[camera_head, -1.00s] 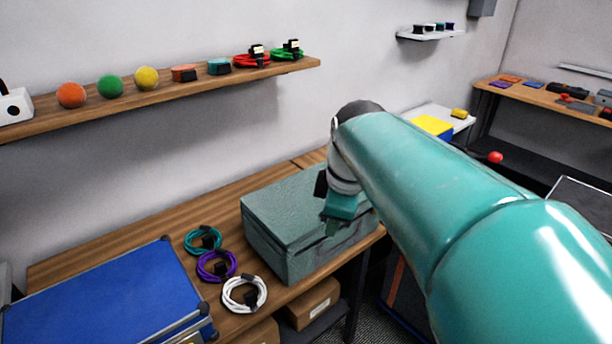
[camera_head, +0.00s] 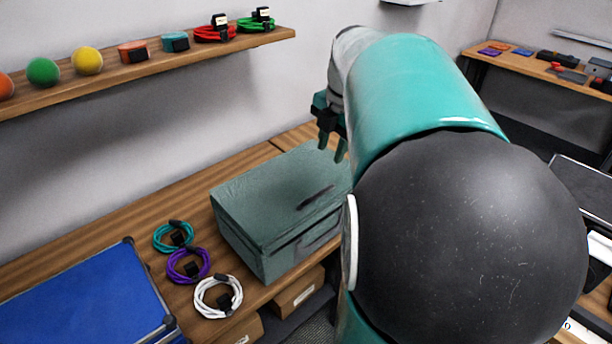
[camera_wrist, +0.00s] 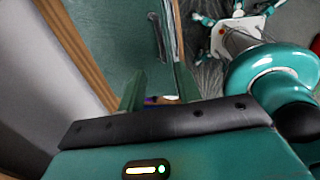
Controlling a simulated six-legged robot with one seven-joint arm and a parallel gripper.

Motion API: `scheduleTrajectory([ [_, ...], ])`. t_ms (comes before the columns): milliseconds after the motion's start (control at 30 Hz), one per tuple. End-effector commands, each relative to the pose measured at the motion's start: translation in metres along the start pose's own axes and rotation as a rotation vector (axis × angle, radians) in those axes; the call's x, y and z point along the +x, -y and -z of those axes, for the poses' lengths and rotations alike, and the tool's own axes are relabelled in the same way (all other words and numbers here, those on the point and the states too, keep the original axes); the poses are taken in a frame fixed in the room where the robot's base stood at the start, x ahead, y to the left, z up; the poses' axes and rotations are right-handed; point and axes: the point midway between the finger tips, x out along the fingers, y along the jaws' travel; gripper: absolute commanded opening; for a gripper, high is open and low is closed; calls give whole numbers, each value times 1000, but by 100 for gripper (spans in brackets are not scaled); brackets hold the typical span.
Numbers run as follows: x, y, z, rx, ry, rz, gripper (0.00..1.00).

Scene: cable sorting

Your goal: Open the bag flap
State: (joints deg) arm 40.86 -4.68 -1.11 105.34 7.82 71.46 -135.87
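The bag (camera_head: 240,205) is a grey-green, box-shaped case on the wooden table. Its top flap (camera_head: 275,180) lies flat and closed. A dark handle (camera_head: 316,196) lies along the front upper edge, and a pocket-like panel shows on the front. My gripper (camera_head: 331,150) is above the bag's right end, fingers pointing down, apart and empty. My arm hides part of the bag's right side. In the wrist view, the bag's green surface (camera_wrist: 108,35) and handle (camera_wrist: 157,38) lie beyond the two separated fingers of my gripper (camera_wrist: 158,88).
Teal (camera_head: 173,236), purple (camera_head: 188,266) and white (camera_head: 218,297) coiled cables lie left of the bag. A blue case (camera_head: 80,305) is at the front left. A wall shelf (camera_head: 150,72) holds balls and cables. The table behind the bag is partly clear.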

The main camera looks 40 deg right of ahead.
Motion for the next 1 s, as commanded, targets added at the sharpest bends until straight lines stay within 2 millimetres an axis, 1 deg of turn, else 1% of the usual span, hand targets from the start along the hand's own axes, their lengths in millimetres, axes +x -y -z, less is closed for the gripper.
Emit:
scheduleTrajectory([
  [200,38,5,3,5,-5,6,34],
  [500,97,3,3,3,-4,5,34],
  [600,113,2,2,2,-4,4,34],
  [700,124,1,2,1,-4,4,34],
  [800,130,0,2,0,-2,2,34],
  [1000,132,-1,1,0,-2,2,34],
])
